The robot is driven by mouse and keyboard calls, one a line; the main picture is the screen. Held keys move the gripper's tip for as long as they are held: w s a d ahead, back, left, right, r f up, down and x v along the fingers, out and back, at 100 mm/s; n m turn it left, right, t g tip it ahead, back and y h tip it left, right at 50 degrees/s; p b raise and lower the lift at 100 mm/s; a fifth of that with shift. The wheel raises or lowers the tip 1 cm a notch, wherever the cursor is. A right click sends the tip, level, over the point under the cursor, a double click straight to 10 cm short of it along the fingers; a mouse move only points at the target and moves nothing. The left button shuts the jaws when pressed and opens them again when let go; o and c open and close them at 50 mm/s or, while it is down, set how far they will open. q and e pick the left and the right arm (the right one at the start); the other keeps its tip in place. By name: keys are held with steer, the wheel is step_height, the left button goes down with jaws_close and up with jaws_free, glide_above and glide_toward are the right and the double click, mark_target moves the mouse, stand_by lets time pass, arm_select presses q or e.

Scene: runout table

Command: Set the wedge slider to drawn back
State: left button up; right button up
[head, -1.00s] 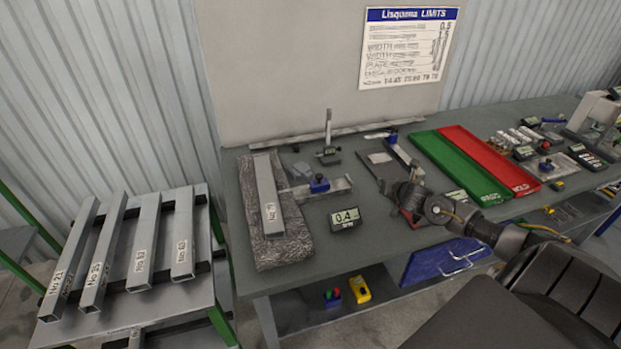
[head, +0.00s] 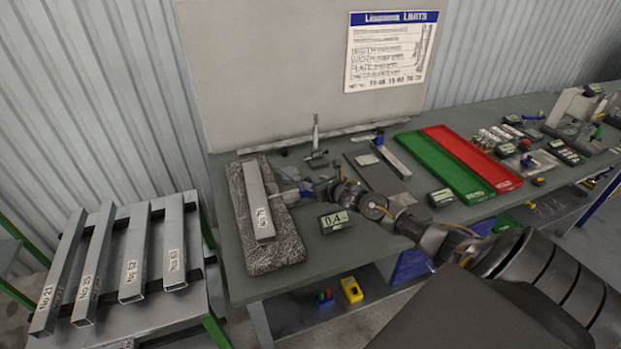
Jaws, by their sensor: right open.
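My left gripper is not in view.
A display reading 0.4 (head: 334,221) stands just in front of my right gripper. An upright gauge (head: 316,150) stands behind it. A dark plate (head: 372,170), a green tray (head: 445,166) and a red tray (head: 470,158) lie to the right. Several tubes rest on a rack at left.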

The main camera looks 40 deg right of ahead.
mark_target(308, 179)
steer(key=shift+x, duration=2)
jaws_close()
